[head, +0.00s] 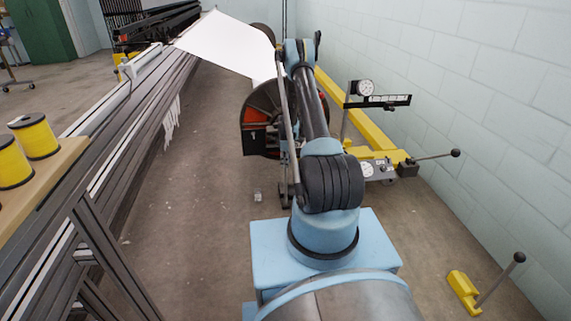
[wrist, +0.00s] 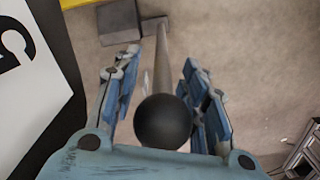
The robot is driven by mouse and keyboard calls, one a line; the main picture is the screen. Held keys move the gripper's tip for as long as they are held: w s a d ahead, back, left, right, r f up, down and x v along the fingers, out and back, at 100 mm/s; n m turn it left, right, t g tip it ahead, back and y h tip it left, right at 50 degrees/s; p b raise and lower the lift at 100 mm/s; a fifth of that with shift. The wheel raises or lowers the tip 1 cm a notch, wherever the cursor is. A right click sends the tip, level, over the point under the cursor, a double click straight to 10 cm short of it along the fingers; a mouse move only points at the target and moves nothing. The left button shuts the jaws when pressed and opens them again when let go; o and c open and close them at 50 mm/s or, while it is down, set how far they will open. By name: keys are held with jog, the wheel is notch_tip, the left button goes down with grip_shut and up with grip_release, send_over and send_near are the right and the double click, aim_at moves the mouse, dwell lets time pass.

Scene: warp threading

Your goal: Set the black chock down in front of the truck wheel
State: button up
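In the wrist view a dark chock (wrist: 118,22) lies near the top, on or close to the floor. Its grey rod handle (wrist: 161,65) runs toward the camera and ends in a black ball (wrist: 163,120). My gripper (wrist: 160,62) has its blue fingers spread on either side of the rod and ball, with gaps visible beside the rod. No truck wheel is clearly identifiable.
A large reel (head: 258,118) stands behind my arm, below a white sheet (head: 228,43). A long loom frame (head: 120,130) runs along the left. A yellow block with a ball-ended lever (head: 465,287) is at lower right, near the block wall (head: 480,90). Bare floor (head: 200,220) lies left of my arm.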

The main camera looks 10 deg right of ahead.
jog(key=shift+r, duration=0.15)
notch_tip(320, 180, up, 12)
jog(key=shift+r, duration=0.1)
jog(key=s+r+m, duration=0.2)
jog(key=s+r, duration=0.2)
jog(key=r, duration=0.5)
jog(key=s+r+m, duration=0.1)
jog(key=s+r, duration=0.4)
jog(key=r, duration=0.4)
jog(key=s+a+r+m+t, duration=0.1)
jog(key=s+r+m, duration=0.2)
jog(key=s+r, duration=1.1)
jog(key=s+m, duration=0.5)
jog(key=s, duration=2.2)
jog(key=s+f+m+t, duration=0.1)
jog(key=s+f+m, duration=0.1)
jog(key=s+f, duration=0.3)
jog(key=s, duration=0.3)
jog(key=shift+a, duration=0.35)
